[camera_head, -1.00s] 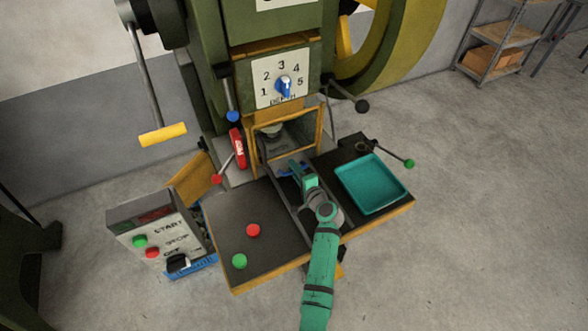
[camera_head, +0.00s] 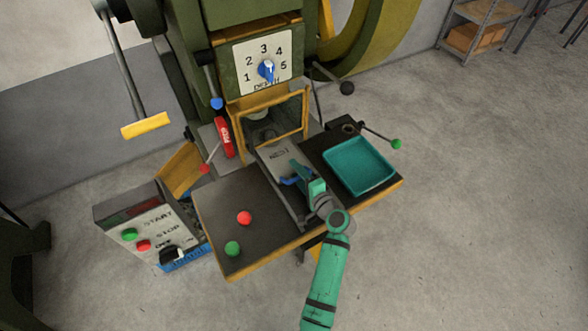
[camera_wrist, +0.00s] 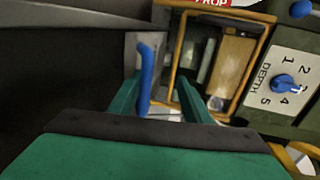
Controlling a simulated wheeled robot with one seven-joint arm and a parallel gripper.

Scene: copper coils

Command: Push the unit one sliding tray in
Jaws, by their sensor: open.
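The grey sliding tray marked NEST (camera_head: 281,155) lies in the channel between the two dark table halves, below the press. It reaches out through the yellow frame (camera_head: 306,116) toward the front. Its blue handle (camera_head: 289,181) stands at my gripper (camera_head: 306,180). My gripper is open, and its teal fingers partly hide the tray's front. In the wrist view the blue handle (camera_wrist: 146,75) stands upright beside the left finger of my gripper (camera_wrist: 160,95). I cannot tell whether they touch.
A teal bin (camera_head: 360,166) sits on the right table half. Red (camera_head: 244,218) and green (camera_head: 232,248) knobs are on the left half. A START/STOP control box (camera_head: 150,228) stands at left. A red PROP piece (camera_head: 223,137) and levers flank the frame. Open floor lies at right.

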